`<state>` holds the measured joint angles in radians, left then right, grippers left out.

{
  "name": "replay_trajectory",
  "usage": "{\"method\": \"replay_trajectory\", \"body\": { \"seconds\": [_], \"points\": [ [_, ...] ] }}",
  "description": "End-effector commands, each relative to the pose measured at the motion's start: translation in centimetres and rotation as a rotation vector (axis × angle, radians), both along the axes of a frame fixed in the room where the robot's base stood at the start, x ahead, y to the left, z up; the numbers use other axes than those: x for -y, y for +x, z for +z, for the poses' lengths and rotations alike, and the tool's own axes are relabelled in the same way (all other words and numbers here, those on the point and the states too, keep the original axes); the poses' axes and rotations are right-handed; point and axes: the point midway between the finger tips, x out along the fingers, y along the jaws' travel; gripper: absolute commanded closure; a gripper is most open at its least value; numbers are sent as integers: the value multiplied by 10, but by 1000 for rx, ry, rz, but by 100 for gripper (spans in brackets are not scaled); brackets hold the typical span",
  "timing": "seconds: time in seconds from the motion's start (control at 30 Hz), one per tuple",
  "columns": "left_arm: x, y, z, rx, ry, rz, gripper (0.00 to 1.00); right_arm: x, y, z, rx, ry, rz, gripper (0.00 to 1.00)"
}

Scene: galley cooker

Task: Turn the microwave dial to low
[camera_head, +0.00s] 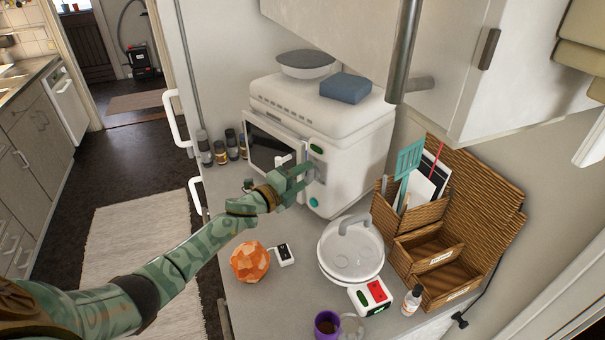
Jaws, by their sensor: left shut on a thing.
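The white microwave (355,165) stands at the back of the counter. Its dark door window (268,152) is on the left of its front. The narrow control panel on the right has a green display (316,149) at the top and a teal button (313,203) at the bottom. My green left gripper (304,178) is at the middle of this panel, shut on what looks like the microwave dial. The fingers mostly hide the dial, so I cannot read its setting. My right gripper is not in view.
A grey bowl (305,65) and a blue folded cloth (346,88) lie on the microwave. Several spice jars (220,152) stand at its left. An orange faceted ball (249,262), a lidded white pot (350,250) and a wicker organiser (480,225) occupy the counter in front and right.

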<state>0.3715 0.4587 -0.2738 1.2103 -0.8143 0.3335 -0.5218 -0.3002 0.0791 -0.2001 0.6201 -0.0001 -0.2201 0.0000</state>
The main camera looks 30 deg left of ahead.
Motion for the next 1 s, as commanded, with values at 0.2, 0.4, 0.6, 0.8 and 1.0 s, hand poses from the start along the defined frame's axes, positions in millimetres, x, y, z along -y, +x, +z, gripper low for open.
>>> {"method": "replay_trajectory", "body": {
  "seconds": [0.2, 0.4, 0.6, 0.8, 1.0],
  "points": [
    [0, 0, -1, -29, -77, 1, 77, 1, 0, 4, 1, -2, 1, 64],
    [-1, 0, -2, -40, -107, 1, 77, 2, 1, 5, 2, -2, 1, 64],
    [-1, 0, -2, -43, -113, 1, 77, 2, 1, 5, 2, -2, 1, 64],
    [-1, 0, -2, -43, -113, 1, 77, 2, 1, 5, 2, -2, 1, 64],
    [0, 0, -2, -42, -111, 1, 33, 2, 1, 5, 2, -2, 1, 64]
  ]
}}
